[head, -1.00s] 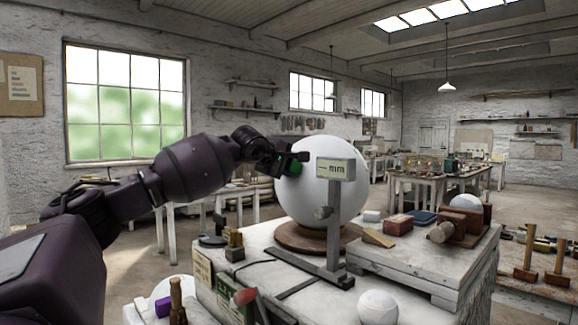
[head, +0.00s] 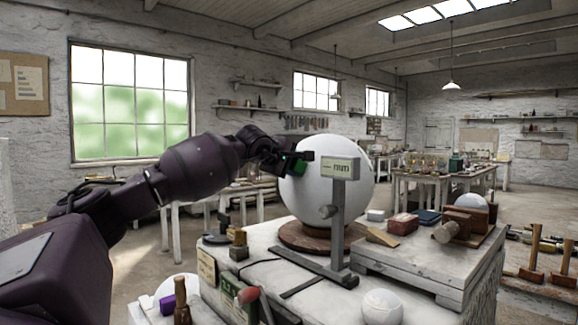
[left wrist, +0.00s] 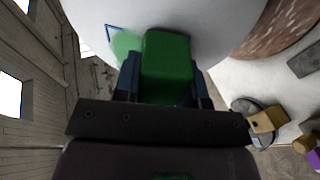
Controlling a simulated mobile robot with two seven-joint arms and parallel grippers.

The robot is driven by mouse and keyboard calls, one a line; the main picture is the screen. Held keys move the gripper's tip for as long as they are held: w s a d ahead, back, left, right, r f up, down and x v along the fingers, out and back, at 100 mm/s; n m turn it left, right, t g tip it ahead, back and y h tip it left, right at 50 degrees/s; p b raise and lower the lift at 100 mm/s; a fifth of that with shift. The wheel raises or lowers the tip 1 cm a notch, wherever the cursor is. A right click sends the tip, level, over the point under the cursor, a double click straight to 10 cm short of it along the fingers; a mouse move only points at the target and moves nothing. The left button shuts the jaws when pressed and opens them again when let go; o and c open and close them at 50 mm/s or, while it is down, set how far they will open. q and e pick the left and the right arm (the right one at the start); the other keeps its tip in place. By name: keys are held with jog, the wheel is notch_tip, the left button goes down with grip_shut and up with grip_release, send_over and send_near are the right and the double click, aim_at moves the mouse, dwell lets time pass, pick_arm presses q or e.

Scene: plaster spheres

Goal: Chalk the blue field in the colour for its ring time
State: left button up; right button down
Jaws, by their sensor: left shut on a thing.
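A large white plaster sphere (head: 335,190) sits on a round brown wooden base (head: 300,238) on the workbench. My left gripper (head: 296,160) is at the sphere's upper left side, shut on a green chalk block (left wrist: 166,66). In the left wrist view the block is at or very near the white surface. A blue outline (left wrist: 114,32) shows there, with a green smear (left wrist: 124,46) beside the block. Part of the outlined field is hidden behind the block. A grey stand with a gauge box (head: 340,169) marked "mm" stands before the sphere. My right gripper is not in view.
A purple block (head: 167,304) lies at the front left. A small white sphere (head: 382,307) sits at the front. A red block (head: 403,224), a blue item (head: 428,217) and a wooden vise-like device (head: 462,226) stand on the raised board at right.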

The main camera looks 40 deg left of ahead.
pick_arm(q)
jog(key=shift+d+f+b, duration=0.15)
jog(key=shift+d+b, duration=0.15)
jog(key=shift+d, duration=0.7)
jog(key=shift+a+r, duration=0.2)
jog(key=shift+a, duration=0.3)
jog(key=shift+a+r+p, duration=0.1)
jog(key=shift+a+p, duration=0.45)
jog(key=shift+a, duration=0.85)
jog(key=shift+d, duration=0.15)
jog(key=shift+s+d+r, duration=0.15)
jog(key=shift+s+d, duration=0.5)
jog(key=shift+d, duration=0.2)
jog(key=shift+w, duration=0.15)
